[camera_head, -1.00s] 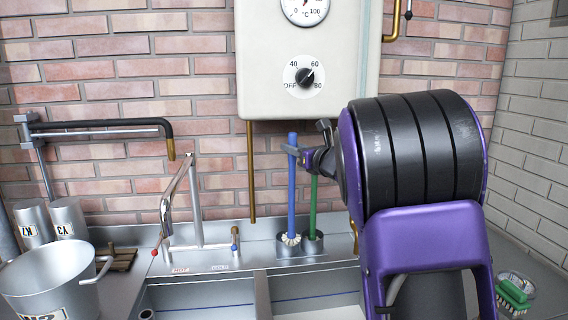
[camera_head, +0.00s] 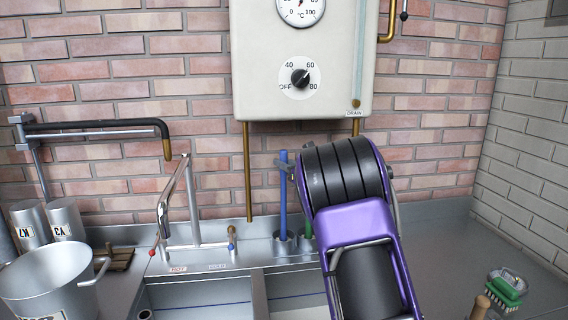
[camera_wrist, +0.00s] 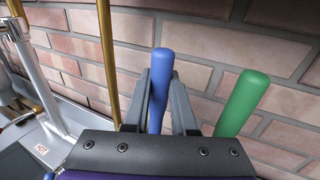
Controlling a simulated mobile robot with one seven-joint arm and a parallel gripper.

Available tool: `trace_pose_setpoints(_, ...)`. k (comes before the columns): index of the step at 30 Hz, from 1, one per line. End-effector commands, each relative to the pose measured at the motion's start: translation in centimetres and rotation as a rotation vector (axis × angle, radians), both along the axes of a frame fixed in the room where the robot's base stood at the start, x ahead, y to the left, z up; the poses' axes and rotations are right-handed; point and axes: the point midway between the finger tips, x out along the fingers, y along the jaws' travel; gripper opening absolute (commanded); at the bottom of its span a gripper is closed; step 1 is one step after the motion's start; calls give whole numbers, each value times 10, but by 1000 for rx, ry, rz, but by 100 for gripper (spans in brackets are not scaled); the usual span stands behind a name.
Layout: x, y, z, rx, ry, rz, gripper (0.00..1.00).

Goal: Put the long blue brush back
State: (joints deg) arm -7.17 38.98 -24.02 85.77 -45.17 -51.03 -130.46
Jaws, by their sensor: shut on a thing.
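The long blue brush (camera_head: 283,200) stands upright behind the sink. Its lower end is inside the left metal cup (camera_head: 284,246), which hides its bristles. My gripper (camera_head: 286,163) is shut on the upper part of the blue handle, just below its top. In the wrist view, my gripper (camera_wrist: 161,78) has one finger on each side of the blue handle (camera_wrist: 160,95).
A green brush (camera_wrist: 241,103) stands just right of the blue one, partly hidden by my arm in the head view. Taps (camera_head: 190,205) stand to the left. The boiler (camera_head: 300,95) hangs above. A green scrubbing brush (camera_head: 505,290) lies at the right.

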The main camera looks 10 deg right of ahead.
Motion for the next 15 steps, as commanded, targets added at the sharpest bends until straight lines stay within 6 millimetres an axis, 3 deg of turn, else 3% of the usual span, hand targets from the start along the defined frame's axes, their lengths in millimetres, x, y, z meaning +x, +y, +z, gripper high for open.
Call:
trace_pose_setpoints(11, 0, 0, -3, 0, -3, 0, 0)
trace_pose_setpoints(12, 0, 0, -2, 0, -1, 0, 30)
trace_pose_setpoints(15, 0, 0, -2, 0, -1, 0, 48)
